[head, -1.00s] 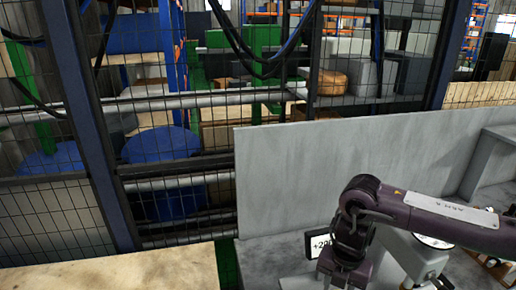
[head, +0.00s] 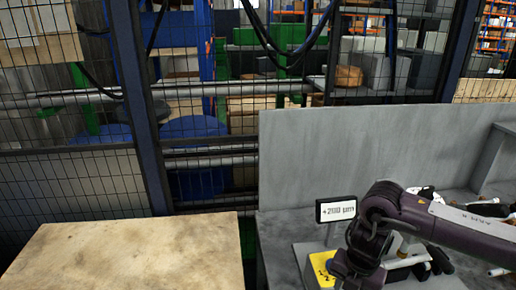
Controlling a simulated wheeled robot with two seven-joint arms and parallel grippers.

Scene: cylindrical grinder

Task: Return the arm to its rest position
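My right arm (head: 470,226) comes in from the right edge, dark purple-grey with a white label. It bends at a dark joint (head: 385,205) and its lower links (head: 352,265) drop toward the bottom edge. No fingertips of the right gripper can be made out; that end is hidden or below the frame. My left arm and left gripper are not in view.
A small display (head: 337,210) reading about 200 µm stands left of my arm, above a yellow sign (head: 320,268). A tall grey panel (head: 340,150) stands behind. A bare wooden tabletop (head: 130,250) lies at left; mesh fencing (head: 85,185) is behind.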

